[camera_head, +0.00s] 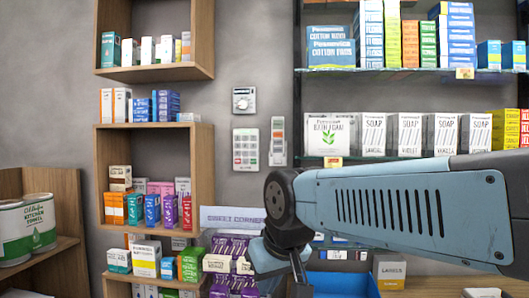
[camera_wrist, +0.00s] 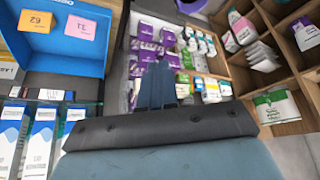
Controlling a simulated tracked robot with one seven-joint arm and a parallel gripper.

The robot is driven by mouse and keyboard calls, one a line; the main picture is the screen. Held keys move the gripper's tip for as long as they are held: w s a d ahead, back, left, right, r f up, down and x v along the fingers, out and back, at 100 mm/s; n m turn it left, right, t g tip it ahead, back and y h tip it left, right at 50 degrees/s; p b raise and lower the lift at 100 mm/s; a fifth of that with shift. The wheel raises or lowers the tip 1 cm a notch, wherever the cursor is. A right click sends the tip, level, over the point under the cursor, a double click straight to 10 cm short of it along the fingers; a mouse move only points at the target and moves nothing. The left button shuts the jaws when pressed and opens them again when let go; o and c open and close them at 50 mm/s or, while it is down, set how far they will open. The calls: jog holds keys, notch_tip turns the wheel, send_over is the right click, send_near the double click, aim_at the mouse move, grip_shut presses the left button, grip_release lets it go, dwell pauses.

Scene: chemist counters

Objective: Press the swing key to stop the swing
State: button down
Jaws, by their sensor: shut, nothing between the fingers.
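A small dial unit (camera_head: 243,99) sits above the panel. The key labels are too small to read, so I cannot tell which is the swing key. My gripper (camera_wrist: 156,86) is shut and empty in the wrist view, above a shelf of purple and white packs. None of the wall units shows in the wrist view. My arm stays below them in the head view.
Wooden cubbies (camera_head: 156,125) with small boxes stand left of the wall units. Glass shelves (camera_head: 400,162) with soap boxes are at right. A sweet corner sign (camera_head: 232,219) stands below the panel. A blue bin (camera_wrist: 90,57) holds orange and pink cards. The wall around the units is clear.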

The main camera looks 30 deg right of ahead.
aim_at(278, 148)
jog(key=w+d+r+t+h, duration=0.1)
jog(key=w+d+r, duration=0.8)
jog(key=w, duration=0.5)
jog(key=w+d+r+t+h, duration=0.1)
jog(key=w+d+r+t, duration=0.1)
jog(key=w+d+r, duration=0.7)
jog(key=w+r, duration=0.4)
jog(key=w, duration=0.1)
jog(key=shift+w+r+n+h, duration=0.25)
jog(key=shift+w+n+h, duration=0.05)
jog(key=shift+w+n, duration=0.1)
jog(key=shift+w+d, duration=0.8)
jog(key=shift+w, duration=0.4)
jog(key=shift+w+d, duration=0.85)
jog(key=shift+w, duration=0.35)
jog(key=shift+w+d, duration=0.8)
jog(key=shift+w, duration=0.4)
jog(key=shift+w+d, duration=0.15)
jog(key=shift+w, duration=0.05)
jog(key=shift+w, duration=0.1)
